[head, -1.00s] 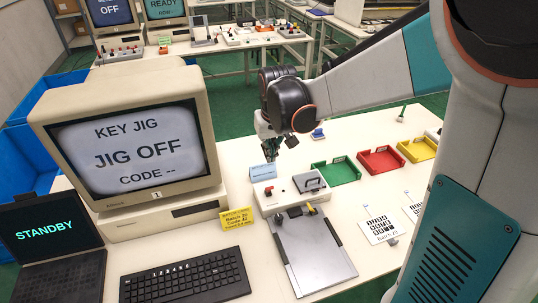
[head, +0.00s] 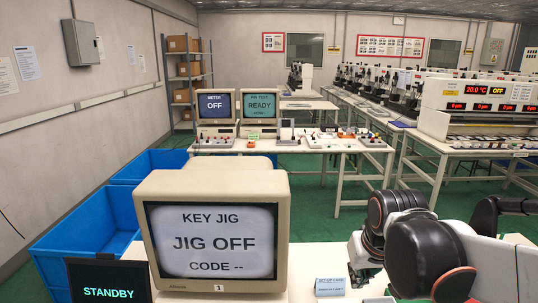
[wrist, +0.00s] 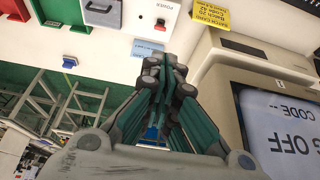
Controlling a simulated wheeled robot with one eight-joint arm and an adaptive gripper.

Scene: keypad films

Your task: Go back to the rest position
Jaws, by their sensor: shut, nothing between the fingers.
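My gripper (wrist: 165,65) is in the wrist view, its teal and grey fingers together with nothing between them. It is above the bench near the key jig's white power box (wrist: 127,22) with its red button, and does not appear to touch it. In the head view my arm's dark wrist joints are at the lower right, and the fingertips cannot be made out. The key jig monitor (head: 215,243) reads "JIG OFF" and "CODE --".
A green tray (wrist: 60,10) is at the wrist view's top. Blue bins (head: 85,235) stand left; another bench (head: 290,149) with monitors stands behind.

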